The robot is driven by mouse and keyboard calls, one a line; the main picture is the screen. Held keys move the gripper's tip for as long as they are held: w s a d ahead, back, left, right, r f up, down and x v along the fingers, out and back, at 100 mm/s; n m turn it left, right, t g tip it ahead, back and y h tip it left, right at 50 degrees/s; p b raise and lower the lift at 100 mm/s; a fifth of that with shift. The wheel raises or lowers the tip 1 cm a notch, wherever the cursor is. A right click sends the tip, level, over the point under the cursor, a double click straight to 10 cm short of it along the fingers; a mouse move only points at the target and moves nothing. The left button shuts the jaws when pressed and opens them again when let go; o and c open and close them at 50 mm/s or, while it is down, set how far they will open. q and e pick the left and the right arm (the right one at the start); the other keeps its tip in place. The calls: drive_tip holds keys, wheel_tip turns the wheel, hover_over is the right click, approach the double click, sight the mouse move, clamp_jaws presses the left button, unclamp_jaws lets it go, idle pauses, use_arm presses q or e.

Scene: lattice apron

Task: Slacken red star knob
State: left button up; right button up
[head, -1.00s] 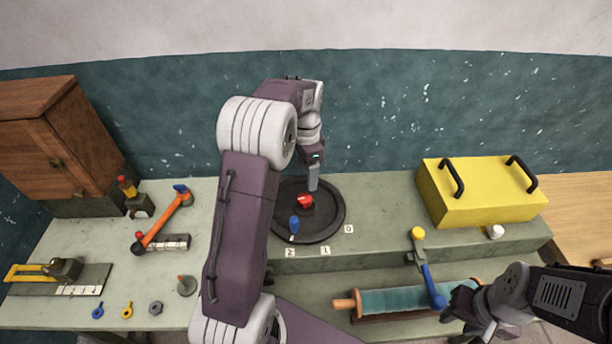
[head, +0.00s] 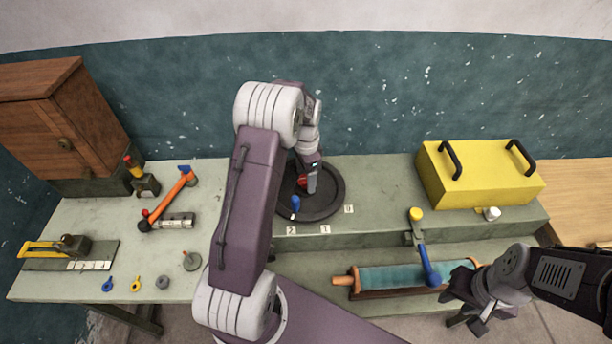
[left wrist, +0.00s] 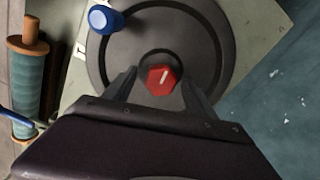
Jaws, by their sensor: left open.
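The red star knob (left wrist: 161,80) has a white line on top and sits at the middle of a round dark plate (left wrist: 105,50). In the head view the knob (head: 302,182) is partly hidden by my left gripper (head: 311,184). In the left wrist view the open fingers of my left gripper (left wrist: 160,82) stand on either side of the knob, with gaps between. I cannot tell whether they are down at its height. A blue knob (left wrist: 105,18) stands near the plate's rim. My right gripper (head: 466,306) is at the lower right, its fingers unclear.
Labels 0, 1 and 2 (head: 291,230) lie along the plate's front. A yellow box (head: 480,180) with black handles stands right. A teal roller (head: 390,278) and a blue-handled lever (head: 428,265) are at the front right. An orange-handled tool (head: 168,200) lies left.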

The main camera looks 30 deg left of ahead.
use_arm(q)
drive_tip(key=c, duration=1.4)
drive_tip(key=shift+w, duration=0.1)
drive_tip(key=shift+r, duration=0.1)
drive_tip(key=shift+n+p, duration=0.45)
drive_tip(key=shift+n, duration=0.35)
drive_tip(key=n+p, duration=0.1)
drive_tip(key=n, duration=0.2)
drive_tip(key=shift+a+r, duration=0.1)
drive_tip(key=n+p, duration=0.2)
drive_tip(key=n, duration=0.4)
drive_tip(key=shift+w+n, duration=0.1)
drive_tip(key=shift+n, duration=0.3)
drive_tip(key=n+p, duration=0.1)
drive_tip(key=n, duration=1)
drive_tip(key=shift+n+p, duration=0.3)
drive_tip(key=shift+n, duration=0.1)
